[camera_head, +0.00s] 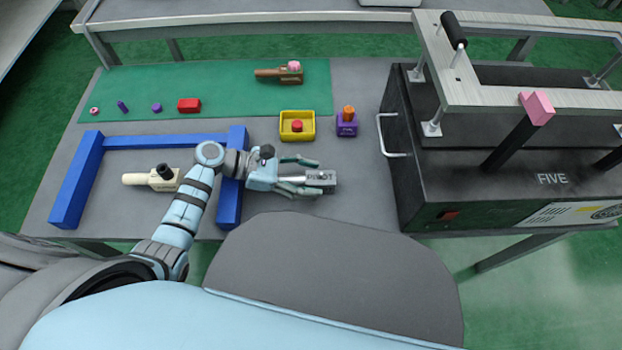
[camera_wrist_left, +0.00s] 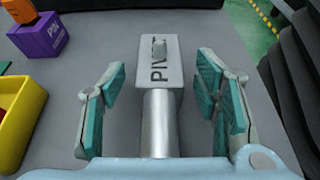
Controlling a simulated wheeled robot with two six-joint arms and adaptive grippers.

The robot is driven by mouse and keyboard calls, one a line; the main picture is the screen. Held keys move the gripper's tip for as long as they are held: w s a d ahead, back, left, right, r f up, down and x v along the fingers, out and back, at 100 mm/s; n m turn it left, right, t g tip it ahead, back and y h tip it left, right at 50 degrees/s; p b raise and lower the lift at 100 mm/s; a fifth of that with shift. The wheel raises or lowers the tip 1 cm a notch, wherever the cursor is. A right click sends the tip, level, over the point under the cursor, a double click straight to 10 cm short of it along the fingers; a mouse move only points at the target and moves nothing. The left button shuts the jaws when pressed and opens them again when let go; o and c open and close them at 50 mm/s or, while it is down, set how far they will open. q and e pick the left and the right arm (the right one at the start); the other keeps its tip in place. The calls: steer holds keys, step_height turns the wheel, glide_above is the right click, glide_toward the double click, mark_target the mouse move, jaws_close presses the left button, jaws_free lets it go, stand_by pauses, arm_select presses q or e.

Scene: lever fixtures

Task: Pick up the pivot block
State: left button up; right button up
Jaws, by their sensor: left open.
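The pivot block (camera_head: 321,178) is a grey block with dark lettering and a silver cylindrical shaft, lying on the grey table. In the left wrist view the block (camera_wrist_left: 159,62) points away from me, with its shaft (camera_wrist_left: 159,125) between the fingers. My left gripper (camera_head: 300,175) is open around the shaft, with a gap on both sides. The green-padded fingers also show in the left wrist view (camera_wrist_left: 160,95). My right gripper is not in view.
A yellow bin (camera_head: 297,137) with a red part and a purple block (camera_head: 346,128) with an orange top stand behind. A black FIVE machine (camera_head: 500,180) stands right. A blue frame (camera_head: 90,180) surrounds a cream part (camera_head: 152,179). Small parts lie on a green mat (camera_head: 225,80).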

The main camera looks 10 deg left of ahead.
arm_select(q)
jaws_close()
stand_by(0.3)
